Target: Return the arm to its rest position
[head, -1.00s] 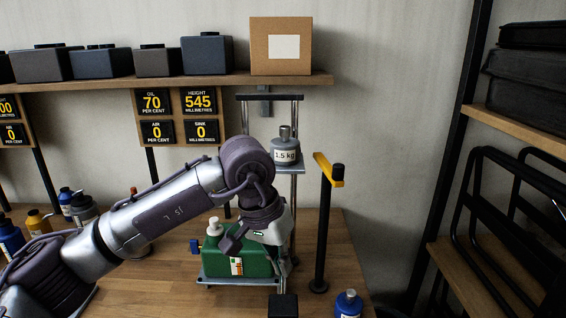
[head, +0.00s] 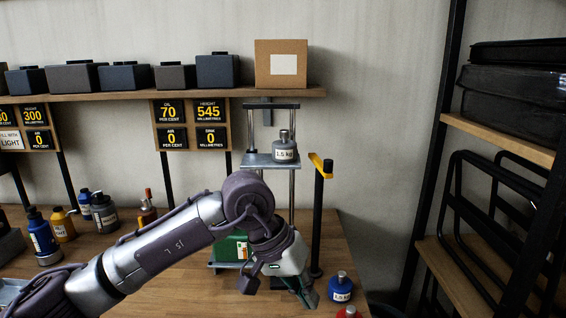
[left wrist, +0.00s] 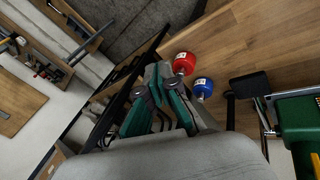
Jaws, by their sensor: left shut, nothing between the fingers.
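My left arm comes in from the left in the head view and ends over the bench. My left gripper (head: 310,299) is shut and empty, pointing down at the bench's front right. In the left wrist view its fingers (left wrist: 157,76) show close together. The green container (head: 230,250) sits behind my arm, partly hidden by it. The 1.5 kg weight (head: 285,148) stands on the small plate (head: 262,160) of the metal stand. My right gripper is not in view.
A blue bottle (head: 340,287) and a red-topped one (head: 348,312) stand just right of my gripper; both show in the left wrist view. A black post (head: 319,225) with a yellow arm rises behind. Several bottles stand at left. A rack (head: 430,200) stands at right.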

